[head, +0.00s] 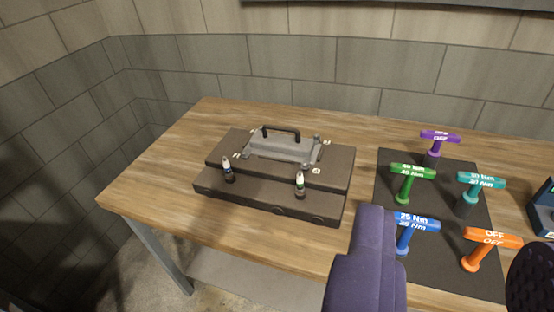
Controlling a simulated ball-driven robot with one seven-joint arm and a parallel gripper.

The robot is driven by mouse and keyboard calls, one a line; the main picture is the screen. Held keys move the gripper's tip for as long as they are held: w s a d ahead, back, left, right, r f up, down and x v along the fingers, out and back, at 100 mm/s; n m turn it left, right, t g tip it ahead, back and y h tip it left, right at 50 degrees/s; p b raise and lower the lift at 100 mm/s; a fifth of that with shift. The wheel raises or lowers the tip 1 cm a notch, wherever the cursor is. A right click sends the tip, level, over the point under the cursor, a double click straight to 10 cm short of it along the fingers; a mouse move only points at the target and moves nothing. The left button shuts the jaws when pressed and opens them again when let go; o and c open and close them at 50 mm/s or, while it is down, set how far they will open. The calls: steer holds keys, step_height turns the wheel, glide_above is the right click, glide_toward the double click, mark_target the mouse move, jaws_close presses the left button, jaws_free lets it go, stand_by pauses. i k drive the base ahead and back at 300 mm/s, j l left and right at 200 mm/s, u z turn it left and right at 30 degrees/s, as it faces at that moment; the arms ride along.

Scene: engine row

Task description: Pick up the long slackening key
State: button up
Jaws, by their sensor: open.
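Several T-handled keys stand upright on a dark mat (400,165) at the right of the bench. Two bear the label OFF: an orange key (492,238) at the front right and a purple key (439,136) at the back. Which is the long slackening key I cannot tell for sure; their lower shafts are partly hidden. My gripper (452,262) shows at the lower right as a purple block and a dark rounded part, spread apart. It is open and appears empty, in front of the keys in the picture.
Green (412,171), teal (480,182) and blue (416,222) torque keys stand close around the OFF keys. A grey engine part (280,149) with two small bottles sits on a dark case (270,205) at left. A blue box (542,205) stands at the right edge. The bench's back left is clear.

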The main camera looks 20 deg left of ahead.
mark_target(433, 155)
steer(key=i+l, duration=0.25)
steer(key=i, duration=0.15)
steer(key=i+l, duration=0.2)
steer(key=i, duration=0.25)
steer(key=i+l, duration=0.25)
steer(key=i, duration=0.15)
steer(key=i+l, duration=0.25)
steer(key=i, duration=0.15)
